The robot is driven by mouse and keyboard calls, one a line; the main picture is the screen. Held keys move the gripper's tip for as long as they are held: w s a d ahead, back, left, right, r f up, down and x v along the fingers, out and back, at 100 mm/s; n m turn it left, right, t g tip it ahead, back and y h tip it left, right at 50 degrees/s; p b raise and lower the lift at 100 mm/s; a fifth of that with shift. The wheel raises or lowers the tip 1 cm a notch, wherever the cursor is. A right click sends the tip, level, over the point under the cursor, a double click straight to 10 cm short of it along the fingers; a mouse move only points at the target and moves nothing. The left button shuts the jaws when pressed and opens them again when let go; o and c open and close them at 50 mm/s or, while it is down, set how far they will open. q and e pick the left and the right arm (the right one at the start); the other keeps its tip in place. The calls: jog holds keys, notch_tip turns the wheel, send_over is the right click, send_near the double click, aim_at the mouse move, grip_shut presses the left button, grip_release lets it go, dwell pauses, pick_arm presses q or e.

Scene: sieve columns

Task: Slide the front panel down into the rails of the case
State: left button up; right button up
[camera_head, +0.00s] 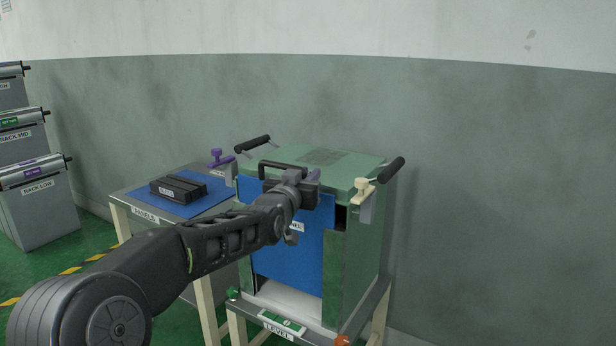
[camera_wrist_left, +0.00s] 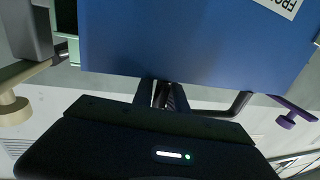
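The blue front panel (camera_head: 292,258) stands upright at the open front of the green case (camera_head: 362,245), its top rising near the lid. Its lower edge shows above a white floor strip; whether its sides sit in the rails cannot be told. A black handle (camera_head: 281,164) tops the panel. My left gripper (camera_head: 298,188) is at this handle. In the left wrist view the panel (camera_wrist_left: 190,45) hangs inverted, and the fingers (camera_wrist_left: 168,95) close around the dark handle bar (camera_wrist_left: 238,104). The fingertips are partly hidden. My right gripper is not in view.
Black grips (camera_head: 253,144) stick out at the top. A green level (camera_head: 282,321) lies in front.

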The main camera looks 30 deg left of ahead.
pick_arm(q)
jog(key=shift+s+r+b, duration=0.15)
jog(key=shift+s+b, duration=0.1)
jog(key=shift+b, duration=0.1)
dwell(0.7)
jog(key=shift+f, duration=0.2)
dwell(0.7)
jog(key=shift+r+b, duration=0.15)
jog(key=shift+b, duration=0.15)
dwell(0.6)
jog(key=shift+s+b, duration=0.25)
jog(key=shift+b, duration=0.05)
dwell(0.8)
dwell(0.7)
dwell(0.7)
jog(key=shift+s+b, duration=0.25)
jog(key=shift+b, duration=0.25)
dwell(0.6)
jog(key=shift+f, duration=0.2)
dwell(0.5)
jog(key=shift+r, duration=0.2)
dwell(0.8)
